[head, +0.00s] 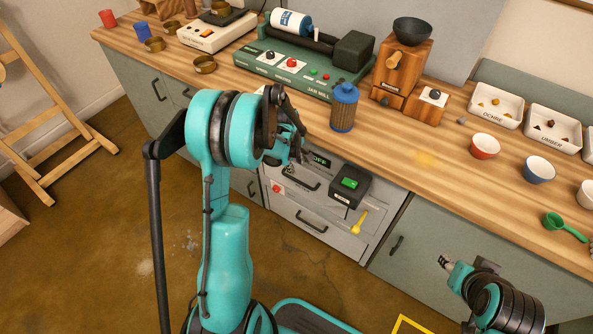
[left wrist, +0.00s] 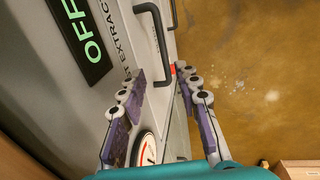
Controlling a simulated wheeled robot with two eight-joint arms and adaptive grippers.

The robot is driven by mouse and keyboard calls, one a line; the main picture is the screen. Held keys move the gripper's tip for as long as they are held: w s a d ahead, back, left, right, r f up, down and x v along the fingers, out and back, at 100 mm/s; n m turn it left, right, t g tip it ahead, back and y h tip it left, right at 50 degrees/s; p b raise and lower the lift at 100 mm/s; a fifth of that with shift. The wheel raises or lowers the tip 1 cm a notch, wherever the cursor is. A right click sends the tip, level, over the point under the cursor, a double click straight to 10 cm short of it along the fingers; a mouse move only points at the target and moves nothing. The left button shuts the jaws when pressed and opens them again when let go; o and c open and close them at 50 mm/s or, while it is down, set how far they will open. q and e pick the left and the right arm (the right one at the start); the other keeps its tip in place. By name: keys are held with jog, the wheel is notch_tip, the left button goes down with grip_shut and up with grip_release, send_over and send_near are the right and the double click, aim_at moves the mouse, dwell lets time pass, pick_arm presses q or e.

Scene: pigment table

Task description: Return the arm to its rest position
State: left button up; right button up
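My left arm (head: 225,250) is raised in front of the bench. Its gripper (head: 296,150) is in front of the grey extractor panel, just below the bench edge, partly hidden by its own wrist. In the left wrist view the two fingers of this gripper (left wrist: 160,74) are spread apart with nothing between them. The OFF display (left wrist: 80,30) and a dark handle (left wrist: 155,40) lie beyond them. My right gripper (head: 444,262) is low at the right, in front of the cabinet doors, and looks empty; its finger gap is too small to judge.
The wooden bench (head: 440,165) carries a green jar mill (head: 290,72), a blue jar (head: 344,108), a wooden grinder (head: 402,68) and several bowls. A black switch box (head: 349,187) with a green button is on the grey front. An easel (head: 45,110) stands left; open floor lies between.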

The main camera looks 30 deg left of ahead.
pick_arm(q)
jog(key=shift+s+r, duration=0.15)
jog(key=shift+r, duration=0.65)
jog(key=s+d+r+m+t, duration=0.1)
jog(key=s+d+r+m, duration=0.3)
jog(key=r, duration=0.3)
jog(key=s+d+r+m+t, duration=0.1)
jog(key=s+d+r+m, duration=0.25)
jog(key=r, duration=0.25)
jog(key=s+d+r+m+t, duration=0.3)
jog(key=s+d+m, duration=0.4)
jog(key=s, duration=0.5)
jog(key=r+m, duration=0.1)
jog(key=m, duration=0.1)
jog(key=shift+s+d+r+m, duration=0.15)
jog(key=shift+s+d+m, duration=0.05)
jog(key=shift+d+m, duration=0.2)
